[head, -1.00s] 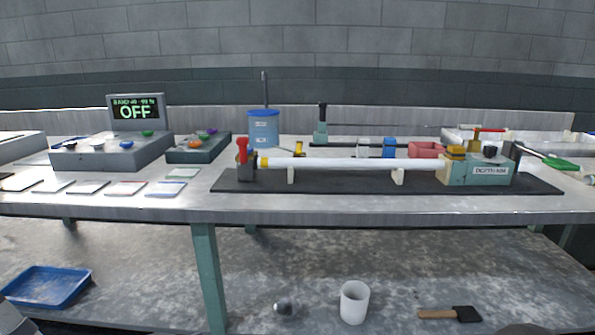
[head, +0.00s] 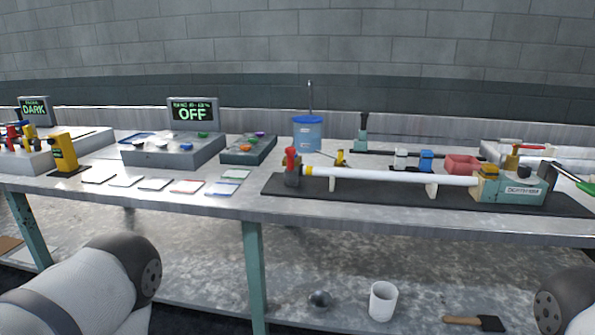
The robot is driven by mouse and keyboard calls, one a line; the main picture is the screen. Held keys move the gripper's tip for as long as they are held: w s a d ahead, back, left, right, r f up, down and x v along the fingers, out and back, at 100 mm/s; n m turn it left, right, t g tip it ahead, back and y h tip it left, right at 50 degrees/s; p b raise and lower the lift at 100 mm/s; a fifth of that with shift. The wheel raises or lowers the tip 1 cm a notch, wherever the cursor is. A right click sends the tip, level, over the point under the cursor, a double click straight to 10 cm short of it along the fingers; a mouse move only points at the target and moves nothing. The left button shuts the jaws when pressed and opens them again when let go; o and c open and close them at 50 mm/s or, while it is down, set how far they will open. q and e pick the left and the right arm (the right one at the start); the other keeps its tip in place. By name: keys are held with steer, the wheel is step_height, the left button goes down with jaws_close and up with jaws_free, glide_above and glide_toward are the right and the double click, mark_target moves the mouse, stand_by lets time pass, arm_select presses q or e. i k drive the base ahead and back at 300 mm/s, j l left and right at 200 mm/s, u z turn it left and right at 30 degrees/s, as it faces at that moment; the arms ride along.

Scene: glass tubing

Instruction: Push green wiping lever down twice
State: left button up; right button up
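A green handle-like piece (head: 574,181) slopes down to the right at the right edge of the head view, partly cut off. I cannot tell if it is the wiping lever. Beside it is a teal block (head: 510,188) with a red handle (head: 522,145) above it. A white tube (head: 390,176) runs left from the block to a red-topped post (head: 292,160). A small teal stand (head: 362,138) with an upright dark handle is behind. Neither of my grippers is in view; only parts of my arms show at the bottom corners.
The tube rig stands on a black base (head: 400,198) on a long metal bench (head: 150,197). Left of it are a display reading OFF (head: 193,112), grey consoles (head: 172,153), flat cards (head: 187,186) and a yellow device (head: 62,152). A white cup (head: 383,301) stands below.

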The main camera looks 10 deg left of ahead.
mark_target(589, 188)
steer(key=z, duration=1.3)
steer(key=i+j, duration=0.05)
